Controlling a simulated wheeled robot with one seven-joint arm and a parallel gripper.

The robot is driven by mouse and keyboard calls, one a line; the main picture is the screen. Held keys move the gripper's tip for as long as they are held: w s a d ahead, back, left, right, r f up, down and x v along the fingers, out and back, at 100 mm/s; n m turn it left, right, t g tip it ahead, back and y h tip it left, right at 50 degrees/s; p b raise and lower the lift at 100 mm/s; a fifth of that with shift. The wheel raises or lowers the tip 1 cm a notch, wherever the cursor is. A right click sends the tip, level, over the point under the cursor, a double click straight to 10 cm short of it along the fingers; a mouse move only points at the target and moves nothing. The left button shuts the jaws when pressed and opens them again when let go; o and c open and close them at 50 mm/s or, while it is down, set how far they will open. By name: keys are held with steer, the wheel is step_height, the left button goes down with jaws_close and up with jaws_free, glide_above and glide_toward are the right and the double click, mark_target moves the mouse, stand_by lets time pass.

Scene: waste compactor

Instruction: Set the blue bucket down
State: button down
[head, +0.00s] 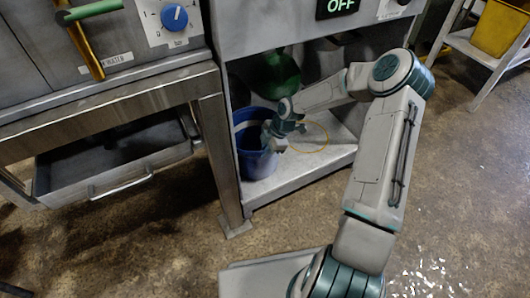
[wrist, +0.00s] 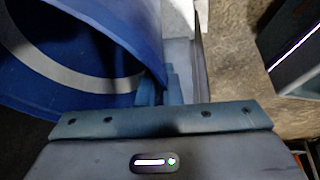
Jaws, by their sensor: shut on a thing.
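The blue bucket (head: 254,150) stands upright in the lower bay of the machine, at the left end of its pale shelf (head: 285,183). It looks to be on or just over the shelf; I cannot tell whether its base touches. My gripper (head: 277,138) is at the bucket's right side, shut on its rim or wall. In the wrist view the bucket (wrist: 120,25) fills the upper left, with a pale band inside it. My gripper (wrist: 155,90) meets the bucket's wall there, its fingertips partly hidden.
A green round object (head: 275,75) is behind the bucket in the bay. A yellow ring (head: 322,128) lies on the shelf to the right. A metal post (head: 219,155) and a drawer (head: 115,160) stand left. A yellow bin (head: 500,28) sits on a stand at right.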

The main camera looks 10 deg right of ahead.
steer(key=c, duration=1.6)
jaws_free()
